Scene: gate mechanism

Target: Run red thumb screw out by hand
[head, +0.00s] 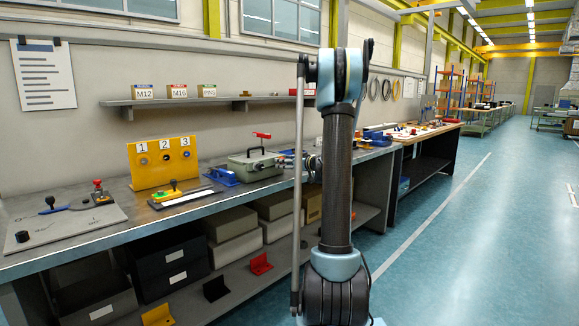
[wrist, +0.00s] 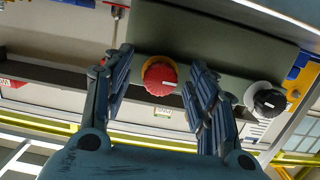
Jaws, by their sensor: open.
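In the wrist view, a red ribbed knob (wrist: 160,77) with a white mark and a yellow ring around its base sits on a grey-green block (wrist: 218,62). I take it as the red thumb screw. My gripper (wrist: 160,88) is open, with its ribbed fingers on the left and right sides of the knob. A gap shows on each side, so the fingers look apart from it. How deep the knob sits between them is hard to tell.
A black knob (wrist: 268,100) with a white mark stands right of the gripper, near a blue bracket (wrist: 299,80). The aisle floor (head: 470,240) is clear.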

